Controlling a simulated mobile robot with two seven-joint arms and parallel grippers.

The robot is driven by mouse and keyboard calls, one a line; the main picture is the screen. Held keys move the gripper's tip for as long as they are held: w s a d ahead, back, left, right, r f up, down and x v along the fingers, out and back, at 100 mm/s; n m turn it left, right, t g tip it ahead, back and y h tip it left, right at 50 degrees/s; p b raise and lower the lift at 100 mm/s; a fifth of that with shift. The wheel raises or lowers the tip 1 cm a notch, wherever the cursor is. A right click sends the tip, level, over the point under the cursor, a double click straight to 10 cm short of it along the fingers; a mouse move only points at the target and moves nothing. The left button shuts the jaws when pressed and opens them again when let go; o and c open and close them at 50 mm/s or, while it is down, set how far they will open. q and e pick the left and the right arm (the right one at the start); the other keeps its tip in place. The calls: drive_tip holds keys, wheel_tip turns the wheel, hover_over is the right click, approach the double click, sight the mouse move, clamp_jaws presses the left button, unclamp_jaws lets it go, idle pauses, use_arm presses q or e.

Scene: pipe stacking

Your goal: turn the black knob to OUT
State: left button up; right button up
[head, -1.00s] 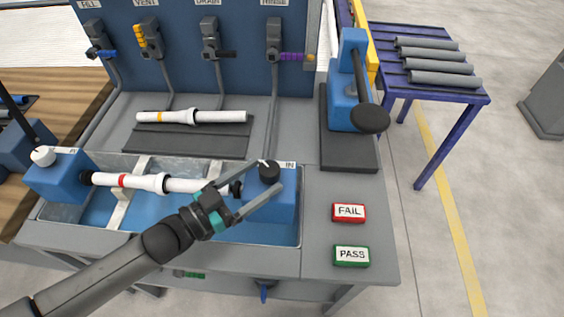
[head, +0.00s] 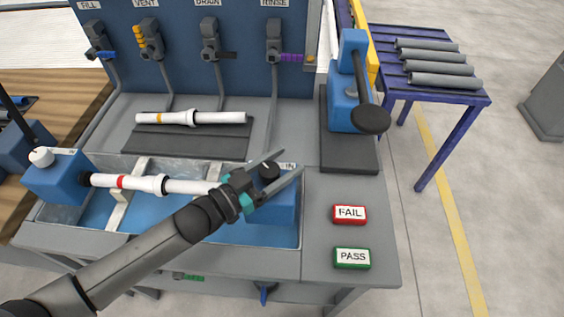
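The black knob (head: 269,171) sits on top of the blue block (head: 277,210) at the right end of the water trough. A white pointer mark shows on its top, and an "IN" label is partly visible beside it. My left gripper (head: 284,163) is open, with one finger on the far side of the knob and one on the near side. I cannot tell whether the fingers touch it. The "OUT" label is not visible. My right gripper is not in view.
A white pipe with a red band (head: 140,183) lies in the trough (head: 229,233). Another white pipe (head: 191,118) rests on a dark mat behind. A blue press (head: 350,82) stands right of the trough, with FAIL (head: 349,214) and PASS (head: 351,257) buttons in front.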

use_arm(q)
clamp_jaws()
idle(0.3)
drive_tip(key=shift+a+n+t+y+p, duration=0.1)
drive_tip(key=shift+n+t+y+p, duration=0.4)
drive_tip(key=shift+n+y+p, duration=0.1)
drive_tip(key=shift+w+a+n+t+y+p, duration=0.2)
drive_tip(key=shift+n+t+y+p, duration=0.4)
drive_tip(key=shift+n+t+y, duration=0.4)
drive_tip(key=shift+w+a+n+t+y+p, duration=0.15)
drive_tip(key=shift+n+t+y+p, duration=0.25)
drive_tip(key=shift+n+y, duration=0.55)
drive_tip(key=shift+w+a+n+t+y+p, duration=0.1)
drive_tip(key=shift+a+n+t+y+p, duration=0.3)
drive_tip(key=shift+y, duration=1.05)
drive_tip(key=shift+n+y, duration=0.25)
drive_tip(key=shift+y, duration=0.05)
drive_tip(key=shift+o, duration=1.6)
unclamp_jaws()
